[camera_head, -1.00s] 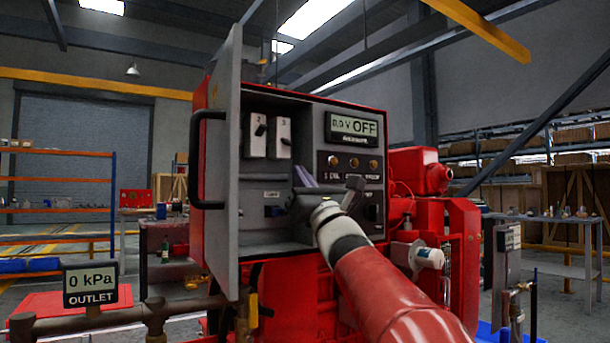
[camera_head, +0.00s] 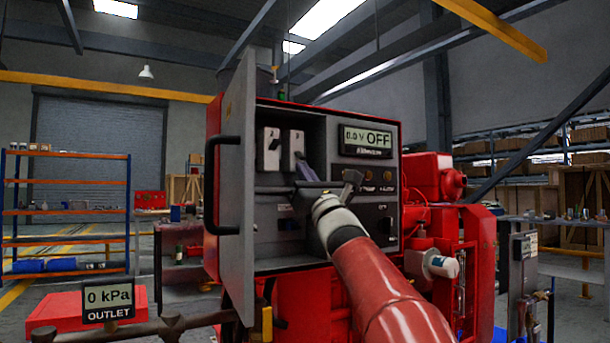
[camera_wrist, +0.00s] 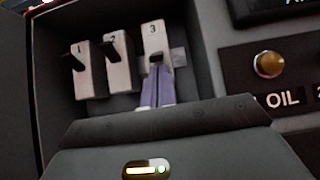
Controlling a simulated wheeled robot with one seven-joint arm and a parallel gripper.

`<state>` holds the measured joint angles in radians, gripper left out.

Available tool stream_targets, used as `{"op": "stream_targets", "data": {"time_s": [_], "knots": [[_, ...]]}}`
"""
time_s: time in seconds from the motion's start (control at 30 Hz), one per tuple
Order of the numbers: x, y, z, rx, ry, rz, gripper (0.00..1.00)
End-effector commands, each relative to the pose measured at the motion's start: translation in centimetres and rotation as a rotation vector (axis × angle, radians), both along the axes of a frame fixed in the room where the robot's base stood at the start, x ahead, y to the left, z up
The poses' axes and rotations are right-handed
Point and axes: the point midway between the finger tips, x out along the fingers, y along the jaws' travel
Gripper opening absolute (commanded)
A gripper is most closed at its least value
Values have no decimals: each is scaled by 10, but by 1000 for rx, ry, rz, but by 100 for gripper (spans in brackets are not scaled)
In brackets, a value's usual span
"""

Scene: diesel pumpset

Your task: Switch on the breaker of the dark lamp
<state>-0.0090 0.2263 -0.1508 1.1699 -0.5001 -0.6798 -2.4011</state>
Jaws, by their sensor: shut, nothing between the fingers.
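Breakers 1 (camera_wrist: 82,75), 2 (camera_wrist: 118,72) and 3 (camera_wrist: 153,48) stand in a row in the open cabinet's recess. They are white with dark levers. In the head view, breakers 2 (camera_head: 268,150) and 3 (camera_head: 291,147) show; breaker 1 is not visible there. My gripper (camera_wrist: 157,82) is shut and empty, its purple-grey fingertips at the lower front of breaker 3, just at or below its lever. Contact is unclear. The gripper (camera_head: 307,170) also shows in the head view. An amber lamp (camera_wrist: 269,61) sits above "OIL". Lamps (camera_head: 387,178) are partly hidden by my arm; none looks clearly lit.
The cabinet door (camera_head: 239,180) stands open at the left of the recess. A display (camera_head: 367,141) reads 0.0 V OFF, and the outlet display (camera_head: 108,300) reads 0 kPa. The recess walls close in around my gripper.

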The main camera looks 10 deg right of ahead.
Motion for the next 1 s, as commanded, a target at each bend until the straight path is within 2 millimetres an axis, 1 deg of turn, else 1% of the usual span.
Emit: {"op": "stream_targets", "data": {"time_s": [0.57,0.83,1.0], "knots": [[-5,-1,4,0,-1,0,0],[-11,-3,12,0,0,0,0],[-16,-5,20,-39,107,-3,0]]}}
